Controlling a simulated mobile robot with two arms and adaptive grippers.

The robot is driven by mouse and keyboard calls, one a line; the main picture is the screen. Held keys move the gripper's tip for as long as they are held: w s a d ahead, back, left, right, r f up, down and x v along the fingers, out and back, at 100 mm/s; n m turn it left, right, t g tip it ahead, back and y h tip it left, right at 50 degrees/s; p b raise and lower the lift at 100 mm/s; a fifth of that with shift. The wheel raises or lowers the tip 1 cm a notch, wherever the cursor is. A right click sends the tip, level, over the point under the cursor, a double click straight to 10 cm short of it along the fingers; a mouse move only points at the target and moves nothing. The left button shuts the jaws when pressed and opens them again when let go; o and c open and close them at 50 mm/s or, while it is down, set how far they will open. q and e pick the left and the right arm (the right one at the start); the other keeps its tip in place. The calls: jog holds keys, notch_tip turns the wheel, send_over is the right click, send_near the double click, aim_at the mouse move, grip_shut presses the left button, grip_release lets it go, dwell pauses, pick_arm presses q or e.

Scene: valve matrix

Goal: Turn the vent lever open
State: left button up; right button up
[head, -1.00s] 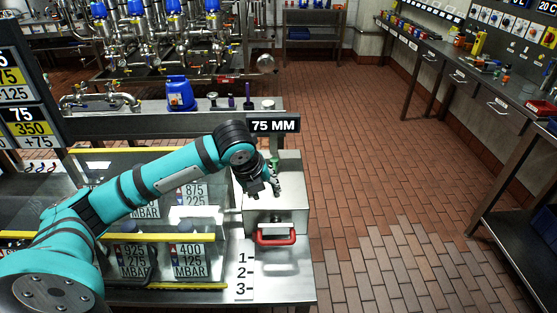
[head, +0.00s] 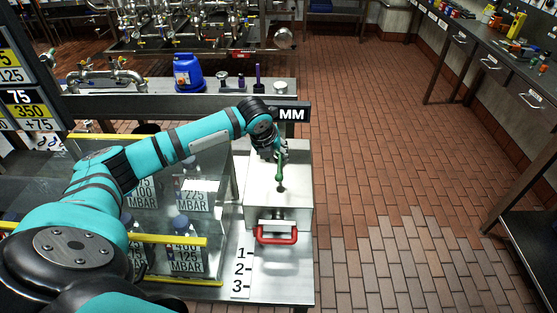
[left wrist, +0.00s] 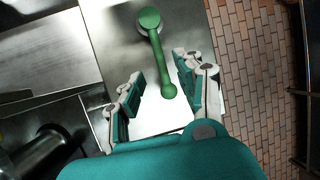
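The green vent lever (head: 279,171) stands on top of a steel box (head: 300,185) in the head view. In the left wrist view the lever (left wrist: 158,55) runs from a round hub at the top down to a rounded knob between the fingers. My left gripper (head: 270,150) is at the far end of the lever in the head view. The left wrist view shows the gripper (left wrist: 158,90) open, with one finger on each side of the knob and a gap on both sides. My right gripper is not in view.
A red handle (head: 276,235) is on the box's front. A glass-fronted case (head: 215,250) with pressure labels stands left of it. A "MM" sign (head: 292,114) and a blue canister (head: 188,72) are behind. Brick floor (head: 390,180) lies open to the right.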

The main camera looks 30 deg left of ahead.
aim_at(279, 164)
pick_arm(q)
jog(key=x, duration=0.4)
jog(key=shift+f, duration=0.1)
jog(key=shift+w+f, duration=0.15)
jog(key=shift+f, duration=0.15)
jog(key=shift+w+f, duration=0.1)
jog(key=shift+f, duration=0.15)
grip_shut()
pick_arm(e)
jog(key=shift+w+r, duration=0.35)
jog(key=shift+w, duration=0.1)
